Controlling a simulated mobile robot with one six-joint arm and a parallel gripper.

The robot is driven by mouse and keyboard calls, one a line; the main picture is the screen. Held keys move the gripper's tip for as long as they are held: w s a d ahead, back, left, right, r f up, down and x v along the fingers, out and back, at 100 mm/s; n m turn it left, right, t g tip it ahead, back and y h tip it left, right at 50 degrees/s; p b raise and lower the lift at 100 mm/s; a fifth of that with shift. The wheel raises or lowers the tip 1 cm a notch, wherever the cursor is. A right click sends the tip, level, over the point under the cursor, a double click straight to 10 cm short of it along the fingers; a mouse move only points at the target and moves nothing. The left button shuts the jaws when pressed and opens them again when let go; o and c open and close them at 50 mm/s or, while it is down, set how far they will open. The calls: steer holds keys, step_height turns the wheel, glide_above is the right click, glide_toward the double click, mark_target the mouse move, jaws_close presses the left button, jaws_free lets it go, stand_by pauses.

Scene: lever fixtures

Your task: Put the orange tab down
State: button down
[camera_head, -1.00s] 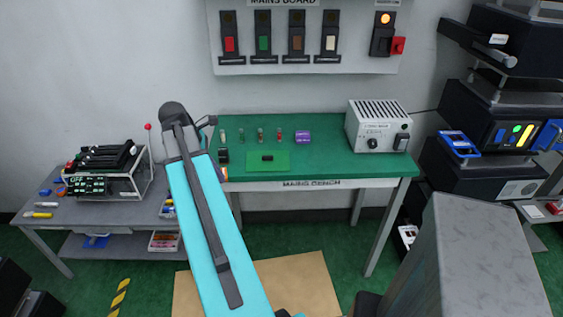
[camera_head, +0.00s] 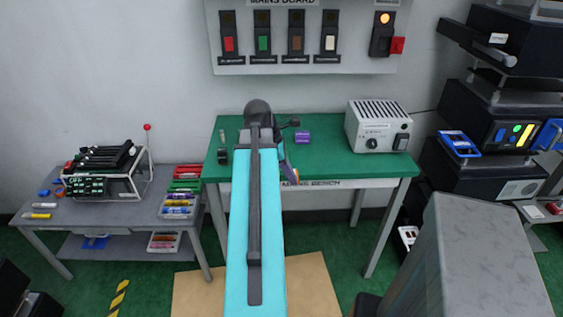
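My arm reaches away over the green bench, and its dark wrist (camera_head: 258,112) hides what lies beyond it. A small blue and orange piece shows beside my arm over the bench's front edge. I cannot tell whether it is part of my gripper or something held. My fingertips are not clearly seen. No clearly orange tab shows. On the wall board, the nearest in colour is a brown tab (camera_head: 296,43), between a green tab (camera_head: 264,42) and a white tab (camera_head: 330,42). My arm's end is below the board, apart from it.
A purple block (camera_head: 303,136) and a grey power box (camera_head: 363,128) stand on the green bench (camera_head: 335,160). A grey side table (camera_head: 115,210) at left holds a rack and trays of coloured pieces. Dark stacked equipment (camera_head: 485,130) fills the right. A grey block stands front right.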

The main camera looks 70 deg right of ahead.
steer(key=shift+d, duration=0.1)
stand_by(0.3)
steer(key=w+d+p, duration=0.1)
steer(key=w+d, duration=0.2)
steer(key=d, duration=0.1)
steer(key=w+d+f+p, duration=0.1)
steer(key=w+d, duration=0.2)
steer(key=d, duration=0.1)
steer(key=w+d+p, duration=0.1)
steer(key=w+d, duration=0.2)
steer(key=d, duration=0.2)
steer(key=shift+w+f+p, duration=0.1)
steer(key=shift+f+p, duration=0.15)
steer(key=shift+p, duration=0.1)
steer(key=shift+a+f, duration=0.1)
steer(key=shift+f+p, duration=0.7)
steer(key=shift+f, duration=1)
steer(key=shift+f, duration=0.1)
steer(key=c, duration=2)
jaws_free()
